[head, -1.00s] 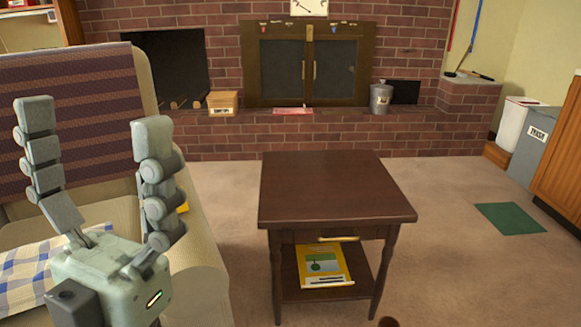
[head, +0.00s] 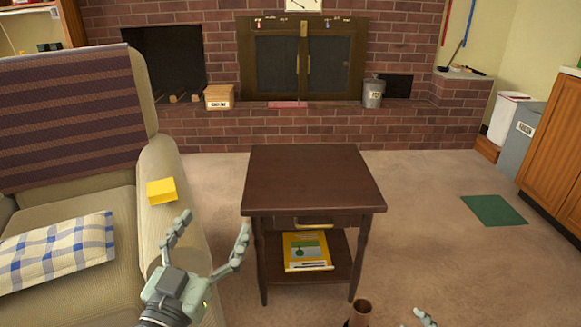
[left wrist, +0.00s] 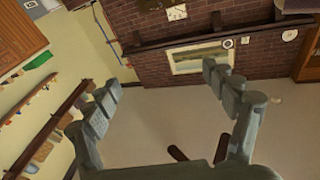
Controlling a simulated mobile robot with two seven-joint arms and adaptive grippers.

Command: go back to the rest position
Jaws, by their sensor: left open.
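My left gripper (head: 212,224) is in the lower left of the head view, in front of the armchair's right arm and left of the small table. Its fingers are spread with nothing between them. The left wrist view also shows the left gripper (left wrist: 162,76) with its fingers wide apart and empty, tilted against the room. Of my right gripper (head: 426,317) only a grey fingertip part shows at the bottom edge, so its opening is hidden.
A dark wooden table (head: 312,185) stands centre, with a yellow book (head: 306,250) on its lower shelf. A brown cylindrical object (head: 360,313) shows at the bottom. Carpet right of the table is mostly clear.

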